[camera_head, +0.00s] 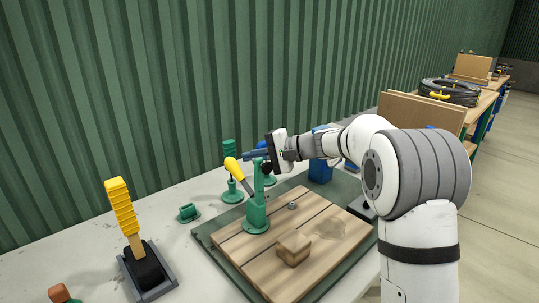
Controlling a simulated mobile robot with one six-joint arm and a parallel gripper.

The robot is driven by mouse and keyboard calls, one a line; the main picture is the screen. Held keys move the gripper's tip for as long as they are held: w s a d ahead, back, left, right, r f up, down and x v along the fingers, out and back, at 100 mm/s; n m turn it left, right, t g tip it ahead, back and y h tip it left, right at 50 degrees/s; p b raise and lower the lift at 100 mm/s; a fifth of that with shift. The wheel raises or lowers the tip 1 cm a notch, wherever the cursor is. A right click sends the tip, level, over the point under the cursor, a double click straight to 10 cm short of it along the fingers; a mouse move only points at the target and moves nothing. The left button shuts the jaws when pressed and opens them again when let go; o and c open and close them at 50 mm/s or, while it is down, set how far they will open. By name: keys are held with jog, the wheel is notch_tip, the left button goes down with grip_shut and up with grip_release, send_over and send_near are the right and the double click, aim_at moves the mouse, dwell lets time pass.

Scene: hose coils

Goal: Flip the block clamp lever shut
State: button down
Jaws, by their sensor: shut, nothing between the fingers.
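A green clamp (258,205) stands upright on a wooden board (250,262). A lever with a yellow handle (231,165) sticks up and to the left from it, tilted. A wooden block (294,249) lies on the board, right of and nearer than the clamp post. My gripper (250,155) reaches in from the right with its blue-grey fingers shut and empty, pointing left beside the top of the clamp and close to the yellow handle. Whether the fingers touch the lever cannot be told. The gripper partly covers the view behind the clamp top.
A larger yellow-handled lever (122,208) stands in a black and grey base at the left. Small green fittings (188,213) sit on the pale table behind the board. A green corrugated wall (120,90) rises behind. A far bench (484,100) carries a black hose coil (449,92).

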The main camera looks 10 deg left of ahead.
aim_at(240, 176)
jog(key=s+a, duration=0.2)
jog(key=s, duration=0.1)
jog(key=shift+s+r, duration=0.1)
jog(key=shift+s, duration=0.15)
jog(key=shift+s+r+y+b, duration=0.1)
jog(key=shift+r+y+b, duration=0.15)
jog(key=shift+b, duration=1.15)
